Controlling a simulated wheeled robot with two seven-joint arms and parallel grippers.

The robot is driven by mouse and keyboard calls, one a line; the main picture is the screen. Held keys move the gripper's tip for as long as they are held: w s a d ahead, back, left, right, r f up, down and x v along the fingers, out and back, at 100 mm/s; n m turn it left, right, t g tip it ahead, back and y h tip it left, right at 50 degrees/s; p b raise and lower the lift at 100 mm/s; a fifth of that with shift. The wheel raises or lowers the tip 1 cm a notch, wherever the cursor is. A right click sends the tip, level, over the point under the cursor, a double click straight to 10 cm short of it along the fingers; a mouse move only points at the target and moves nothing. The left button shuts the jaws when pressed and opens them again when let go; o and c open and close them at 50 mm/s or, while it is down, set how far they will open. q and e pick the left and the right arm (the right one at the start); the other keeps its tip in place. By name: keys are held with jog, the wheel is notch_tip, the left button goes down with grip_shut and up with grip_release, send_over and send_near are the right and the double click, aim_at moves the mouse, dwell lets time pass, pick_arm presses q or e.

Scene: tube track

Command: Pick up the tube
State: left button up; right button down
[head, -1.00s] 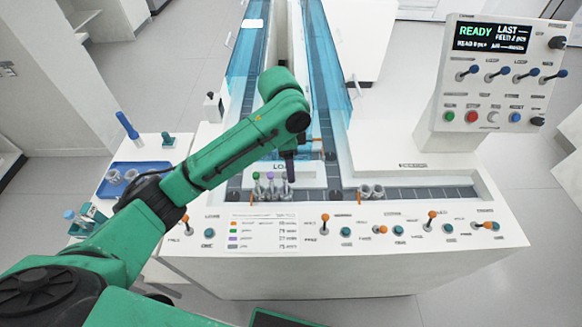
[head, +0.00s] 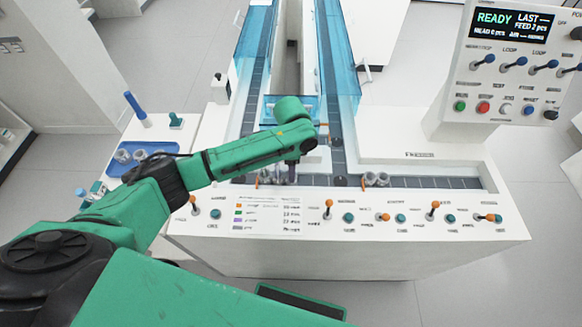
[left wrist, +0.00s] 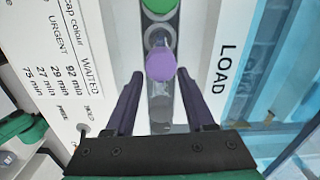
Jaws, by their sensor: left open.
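My left gripper (head: 291,176) is over the row of tubes at the load spot of the white machine. In the left wrist view its two dark fingers (left wrist: 160,76) are open and apart. A tube with a purple cap (left wrist: 160,62) shows between and just beyond the fingertips. A green cap (left wrist: 160,5) shows at the top edge, beyond the purple one. A clear grey shape between the fingers is hard to make out. In the head view the arm and gripper partly hide the tubes (head: 265,176). I cannot tell whether a finger touches a tube. My right gripper is out of view.
A printed list (left wrist: 70,55) of cap colours lies left of the tubes. Blue clear covers (head: 337,65) stand over the tracks behind. Orange switches (head: 328,205) line the front panel. A control box (head: 512,65) stands at right, a blue tray (head: 150,168) at left.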

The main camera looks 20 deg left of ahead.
pick_arm(q)
jog(key=c, duration=0.7)
grip_shut()
notch_tip(320, 180, up, 14)
jog(key=shift+w+f, duration=0.1)
jog(key=shift+f, duration=0.15)
notch_tip(320, 180, up, 7)
jog(key=p, duration=0.1)
jog(key=shift+f, duration=0.2)
